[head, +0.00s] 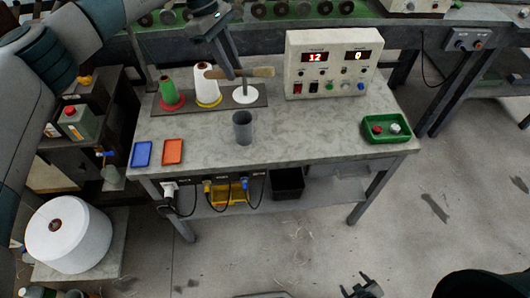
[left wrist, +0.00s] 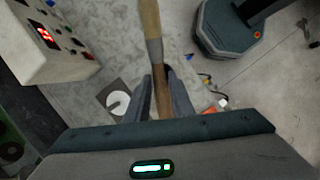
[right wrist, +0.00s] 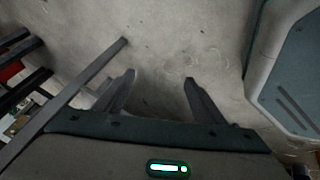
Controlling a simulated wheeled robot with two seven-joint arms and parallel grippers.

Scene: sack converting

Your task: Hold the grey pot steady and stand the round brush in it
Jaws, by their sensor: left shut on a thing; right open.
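The round brush (head: 262,72) is held roughly level above the bench. It has a tan wooden part and a grey band, which shows in the left wrist view (left wrist: 154,52). My left gripper (head: 241,76) is shut on the brush; its fingers (left wrist: 160,85) lie on either side of it. The grey pot (head: 243,128) stands upright on the bench, below and apart from the brush, and looks empty. My right gripper (head: 362,287) is open and empty, low in front of the bench and away from the pot. It points at bare floor in the right wrist view (right wrist: 160,82).
The bench (head: 310,130) holds a control box (head: 333,64), a green tray (head: 386,130), a blue tray (head: 142,153) and an orange tray (head: 172,151). Behind the pot is a thread stand (head: 190,101) with a green cone (head: 168,88) and a white cone (head: 206,85).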

